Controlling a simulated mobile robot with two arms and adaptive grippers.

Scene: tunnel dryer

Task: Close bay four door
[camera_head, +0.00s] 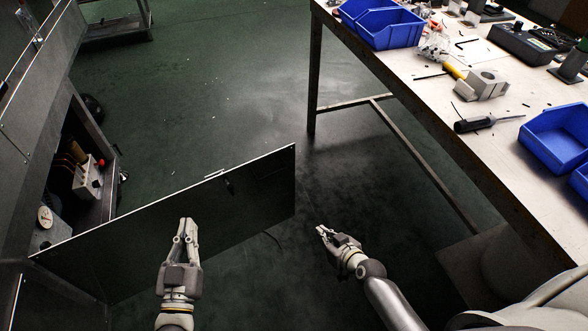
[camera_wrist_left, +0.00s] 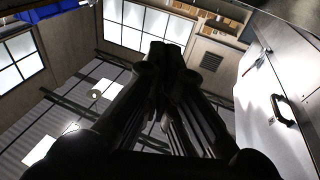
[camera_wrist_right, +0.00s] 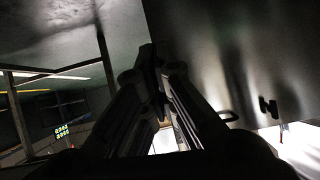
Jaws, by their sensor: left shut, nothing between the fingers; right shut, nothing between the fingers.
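A dark flat door panel (camera_head: 130,235) stands open in the head view, swung out from the cabinet at the left. A small black fitting (camera_head: 229,186) sits near its free end at the right. The open bay (camera_head: 70,165) behind it shows parts inside. I see no number, so I cannot tell whether this is bay four. My left gripper (camera_head: 188,222) is shut and empty, in front of the panel in the picture; whether it touches is unclear. My right gripper (camera_head: 324,231) is shut and empty, just right of the panel's free edge. Both also show in their wrist views.
A workbench (camera_head: 400,100) with blue bins (camera_head: 390,27), a screwdriver (camera_head: 475,123) and other parts stands at the right. Its leg (camera_head: 315,75) and crossbar limit room there. Green floor (camera_head: 200,90) is open between cabinet and bench.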

